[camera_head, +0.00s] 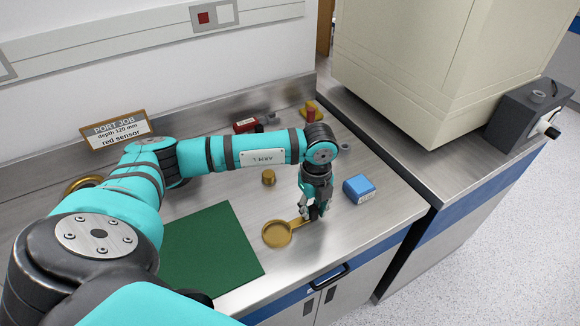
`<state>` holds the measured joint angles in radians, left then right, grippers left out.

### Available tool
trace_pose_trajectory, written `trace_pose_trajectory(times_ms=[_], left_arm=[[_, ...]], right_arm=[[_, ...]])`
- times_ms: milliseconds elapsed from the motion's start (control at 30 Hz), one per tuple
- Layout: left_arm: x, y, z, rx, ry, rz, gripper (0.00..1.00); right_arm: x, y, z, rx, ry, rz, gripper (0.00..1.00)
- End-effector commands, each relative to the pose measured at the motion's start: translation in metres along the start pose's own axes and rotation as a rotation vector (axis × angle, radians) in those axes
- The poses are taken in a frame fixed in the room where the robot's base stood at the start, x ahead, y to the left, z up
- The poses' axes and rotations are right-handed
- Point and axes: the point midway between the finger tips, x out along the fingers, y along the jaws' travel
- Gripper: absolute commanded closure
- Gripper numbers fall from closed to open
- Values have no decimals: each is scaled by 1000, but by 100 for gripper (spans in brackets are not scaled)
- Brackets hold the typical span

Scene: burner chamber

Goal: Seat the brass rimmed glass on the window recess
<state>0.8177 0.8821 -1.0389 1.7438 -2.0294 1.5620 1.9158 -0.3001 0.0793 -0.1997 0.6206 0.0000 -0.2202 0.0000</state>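A round brass-rimmed disc with a short handle (277,234) lies at the front of the steel bench, its amber face up; it looks like the brass rimmed glass. My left gripper (312,214) points down at the handle's far end, right of the disc. Its fingertips are small and overlap the handle, so I cannot tell whether they grip it. A brass ring (83,184) sits at the back left, partly behind my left arm. I cannot make out the window recess. My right gripper is out of view.
A green mat (212,248) lies left of the disc. A blue box (359,188) and a small brass cylinder (268,177) stand nearby. A red box (246,126) and a sign (114,130) are behind. A large beige housing (440,60) stands right on another counter.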

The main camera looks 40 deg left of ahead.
Motion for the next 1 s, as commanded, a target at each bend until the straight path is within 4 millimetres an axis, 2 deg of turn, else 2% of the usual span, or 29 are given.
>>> trace_pose_trajectory(times_ms=[33, 100, 533, 667, 800, 1000], left_arm=[[0, 0, 0, 0, 0, -1, 91], [0, 0, 0, 0, 0, -1, 100], [-4, -1, 0, 0, 0, -3, 100], [-14, -1, 0, 0, -1, -4, 100], [-32, -1, 0, 1, -2, -5, 100], [-35, 32, -28, 6, -1, 0, 100]], right_arm=[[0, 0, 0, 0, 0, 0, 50], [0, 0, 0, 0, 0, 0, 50], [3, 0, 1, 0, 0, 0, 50], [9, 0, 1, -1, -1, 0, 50], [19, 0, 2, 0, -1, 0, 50], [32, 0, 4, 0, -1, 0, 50]])
